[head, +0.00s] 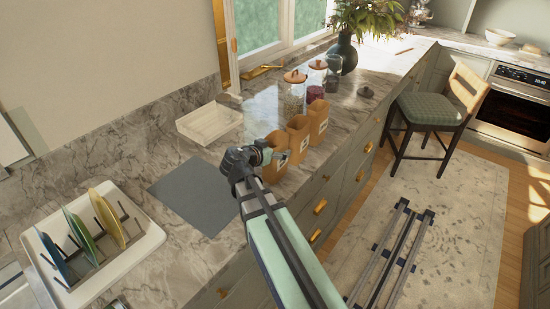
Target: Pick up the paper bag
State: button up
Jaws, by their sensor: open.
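Three tan, upright, bag-like containers with small pale labels stand in a row along the counter's front edge. They look like the paper bags: a far one (318,120), a middle one (298,136) and a near one (273,172). My gripper (279,156) is open at the near bag and overlaps its upper part in the head view. It hides part of this bag. I cannot tell whether the fingers touch it or are around it.
Glass jars (291,92) with wooden lids and a dark vase (344,52) stand behind the bags. A chair (432,108) stands on the floor at right.

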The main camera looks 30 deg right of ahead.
jog(key=c, duration=1.6)
